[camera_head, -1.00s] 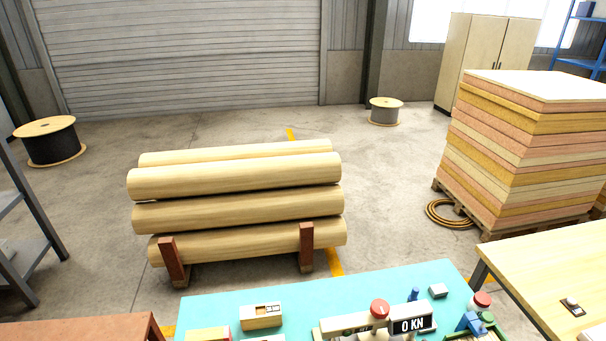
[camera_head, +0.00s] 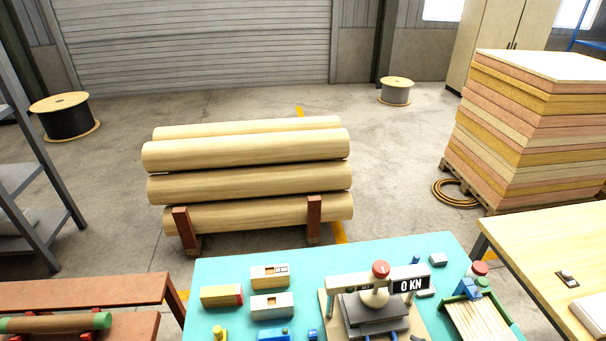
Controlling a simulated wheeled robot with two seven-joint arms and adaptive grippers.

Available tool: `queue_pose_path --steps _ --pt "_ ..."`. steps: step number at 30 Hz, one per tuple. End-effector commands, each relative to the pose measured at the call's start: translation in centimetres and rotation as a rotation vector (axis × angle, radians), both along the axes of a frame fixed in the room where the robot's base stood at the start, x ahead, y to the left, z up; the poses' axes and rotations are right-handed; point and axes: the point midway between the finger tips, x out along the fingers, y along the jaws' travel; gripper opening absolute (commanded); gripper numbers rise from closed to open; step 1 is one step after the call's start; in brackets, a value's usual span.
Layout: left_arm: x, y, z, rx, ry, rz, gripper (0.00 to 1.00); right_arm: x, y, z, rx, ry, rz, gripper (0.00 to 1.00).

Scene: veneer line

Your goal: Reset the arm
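Neither of my arms nor either gripper shows in the head view. A turquoise table top (camera_head: 225,262) fills the lower middle. On it stands a press-like device (camera_head: 375,310) with a red knob on top and a display (camera_head: 410,285) reading 0 KN. The lower edge of the picture cuts off the near part of the table.
A stack of logs (camera_head: 250,187) lies on a rack beyond the table. A brown bench (camera_head: 80,292) stands at left, a wooden table (camera_head: 545,245) at right. Stacked boards (camera_head: 540,130) stand behind it. A grey shelf (camera_head: 30,190) is far left. Open floor lies between.

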Motion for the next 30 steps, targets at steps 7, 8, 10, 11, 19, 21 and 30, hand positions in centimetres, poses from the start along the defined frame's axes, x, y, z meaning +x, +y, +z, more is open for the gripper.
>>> queue_pose_path --steps 7,8,10,11,19,21,30 --pt "-0.9 0.1 -0.1 0.001 0.012 0.002 0.60 -2.8 2.9 -4.7 -0.372 -0.149 0.164 0.60" --pt "-0.9 0.1 -0.1 0.001 0.012 0.001 0.60 -3.2 3.2 -5.4 -0.432 -0.174 0.192 0.60" --pt "-0.9 0.1 -0.1 0.001 0.012 0.001 0.60 -4.4 3.9 -7.3 -0.597 -0.238 0.274 0.60" --pt "-0.9 0.1 -0.1 0.001 0.012 0.001 0.60 -5.0 4.0 -8.2 -0.674 -0.267 0.316 0.60" --pt "-0.9 0.2 -0.1 0.002 0.012 0.001 0.60 -9.2 2.4 -13.2 -1.327 -0.476 0.729 0.60" --pt "-0.8 0.2 -0.1 0.002 0.011 0.001 0.60 -10.1 1.3 -13.6 -1.459 -0.500 0.834 0.60" --pt "-0.8 0.1 0.0 0.002 0.010 0.001 0.60 -12.9 -2.6 -12.9 -1.782 -0.506 1.160 0.60"
